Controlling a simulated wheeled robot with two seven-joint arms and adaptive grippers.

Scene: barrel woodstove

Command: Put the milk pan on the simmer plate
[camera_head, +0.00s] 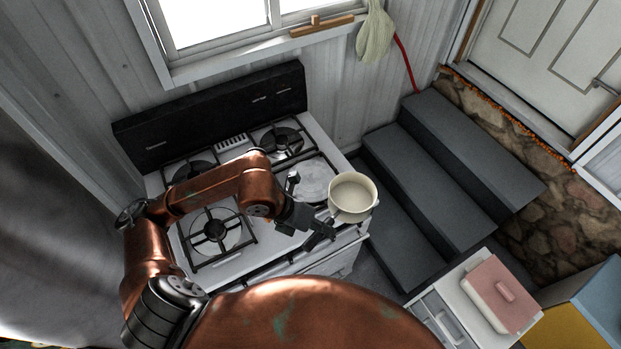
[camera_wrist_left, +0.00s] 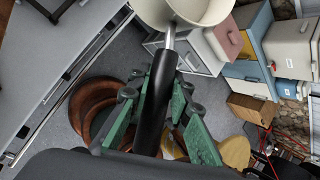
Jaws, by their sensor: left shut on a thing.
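The milk pan (camera_head: 353,190) is a small cream pan, empty inside and roughly upright. My left gripper (camera_head: 322,233) is shut on the pan's black handle (camera_wrist_left: 156,105). The pan's bowl also shows at the top of the left wrist view (camera_wrist_left: 190,8). The simmer plate (camera_head: 312,180) looks like the flat, round, pale plate at the stove's right side. The pan is held in the air to the right of this plate, near the stove's right front corner. The pan hides part of that corner. My right gripper is not in view.
The white stove (camera_head: 264,262) has several black-grated burners, one at the front left (camera_head: 215,230), and a black back panel (camera_head: 213,115). Grey steps (camera_head: 430,175) stand to its right. A pink-lidded box (camera_head: 500,293) sits on a white cabinet at the lower right.

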